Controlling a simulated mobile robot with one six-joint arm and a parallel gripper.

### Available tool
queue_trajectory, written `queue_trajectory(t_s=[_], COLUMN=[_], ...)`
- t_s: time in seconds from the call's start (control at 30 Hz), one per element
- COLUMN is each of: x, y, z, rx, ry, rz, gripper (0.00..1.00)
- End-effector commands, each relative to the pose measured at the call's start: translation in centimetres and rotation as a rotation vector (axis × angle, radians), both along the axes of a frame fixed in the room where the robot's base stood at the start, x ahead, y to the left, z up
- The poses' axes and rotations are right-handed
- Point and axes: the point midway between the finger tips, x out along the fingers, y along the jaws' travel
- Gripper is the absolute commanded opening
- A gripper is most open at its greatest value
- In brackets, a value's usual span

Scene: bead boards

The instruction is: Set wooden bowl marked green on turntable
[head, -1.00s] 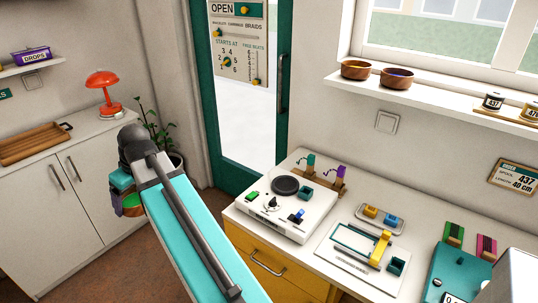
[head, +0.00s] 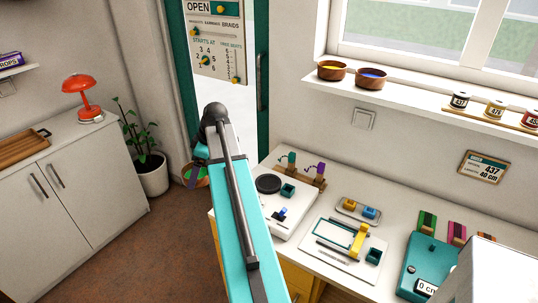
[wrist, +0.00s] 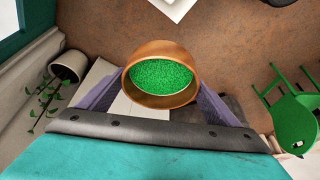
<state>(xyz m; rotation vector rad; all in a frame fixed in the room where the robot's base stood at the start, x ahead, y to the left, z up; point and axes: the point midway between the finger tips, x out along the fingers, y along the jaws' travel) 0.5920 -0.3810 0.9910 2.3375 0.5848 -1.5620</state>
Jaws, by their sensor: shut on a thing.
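The wooden bowl filled with green beads (wrist: 161,74) is between the fingers of my gripper (wrist: 155,95) in the wrist view, upright and off the floor. In the head view the bowl (head: 203,182) shows partly behind my arm, left of the counter. My gripper (head: 190,178) is shut on it, its fingers largely hidden there. The turntable, a black round disc (head: 268,184) on a white unit (head: 287,213), stands on the counter right of my arm. Nothing lies on the disc. My arm hides the unit's left part.
Beside the disc are a small teal cup (head: 288,190) and a stand with teal and purple pieces (head: 318,178). A bead board (head: 340,250) lies to the right. Two other wooden bowls (head: 371,83) sit on the window shelf. A potted plant (head: 150,178) stands on the floor.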

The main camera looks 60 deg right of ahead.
Motion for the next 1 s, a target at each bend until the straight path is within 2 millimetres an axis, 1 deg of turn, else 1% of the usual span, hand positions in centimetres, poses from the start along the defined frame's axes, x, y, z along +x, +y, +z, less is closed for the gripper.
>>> queue_trajectory(t_s=[0.03,0.1,0.17,0.37,0.5,0.6,0.7,0.8,0.9,1.0], x=[-0.8,-1.9,-3.0,-6.9,-10.1,-12.5,-14.6,-16.2,-17.0,-17.4], y=[-1.8,-3.6,-5.1,-10.3,-13.7,-15.9,-17.7,-18.8,-19.4,-19.6], z=[0.3,0.2,0.2,0.1,-0.1,-0.2,-0.3,-0.5,-0.6,-0.7], rx=[0.002,0.002,0.002,0.002,0.002,0.002,0.001,0.001,0.001,0.000], ry=[0.001,0.001,0.001,0.000,0.000,0.000,-0.001,-0.001,-0.001,-0.001], rz=[0.012,0.037,0.058,0.130,0.182,0.218,0.247,0.270,0.284,0.289], gripper=[0.60,0.60,0.60,0.60,0.60,0.60,0.60,0.60,0.60,0.60])
